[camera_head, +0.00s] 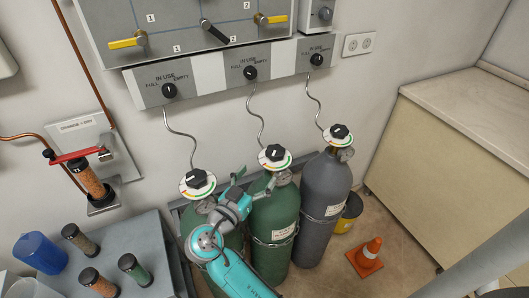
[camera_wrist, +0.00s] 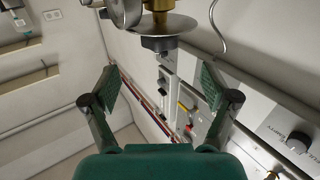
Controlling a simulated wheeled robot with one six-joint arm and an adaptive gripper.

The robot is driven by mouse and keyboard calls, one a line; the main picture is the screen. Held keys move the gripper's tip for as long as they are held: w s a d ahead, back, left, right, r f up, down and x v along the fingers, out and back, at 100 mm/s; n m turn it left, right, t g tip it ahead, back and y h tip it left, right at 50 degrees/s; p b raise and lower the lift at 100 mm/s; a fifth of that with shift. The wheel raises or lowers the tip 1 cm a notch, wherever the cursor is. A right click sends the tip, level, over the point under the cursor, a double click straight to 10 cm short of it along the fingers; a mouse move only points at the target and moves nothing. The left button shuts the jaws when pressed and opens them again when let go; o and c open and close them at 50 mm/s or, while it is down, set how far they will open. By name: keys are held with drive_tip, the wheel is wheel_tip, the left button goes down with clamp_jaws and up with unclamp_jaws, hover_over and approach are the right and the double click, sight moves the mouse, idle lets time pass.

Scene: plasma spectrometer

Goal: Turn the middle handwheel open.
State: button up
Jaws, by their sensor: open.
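Three gas cylinders stand in a row, each with a black handwheel over a white dial disc. The middle handwheel (camera_head: 274,153) tops a green cylinder (camera_head: 275,228). My gripper (camera_head: 256,182) is at the left front of that cylinder's top, just below the handwheel's height. In the wrist view my gripper (camera_wrist: 160,78) has its two fingers spread wide with nothing between them. A dark knob (camera_wrist: 158,43) under a pale disc (camera_wrist: 150,27) shows at top centre there, beyond the fingertips; it appears to be the middle handwheel, seen inverted.
The left handwheel (camera_head: 197,180) tops another green cylinder, partly hidden by my arm. The right handwheel (camera_head: 339,133) tops a grey cylinder (camera_head: 326,195). A wall panel (camera_head: 215,77) with dials is behind. An orange cone (camera_head: 370,252) stands on the floor at right.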

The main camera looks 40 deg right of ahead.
sight(271, 157)
drive_tip(key=x, duration=1)
drive_tip(key=shift+w+d+r, duration=0.2)
drive_tip(key=shift+d+r, duration=0.05)
drive_tip(key=c, duration=1.2)
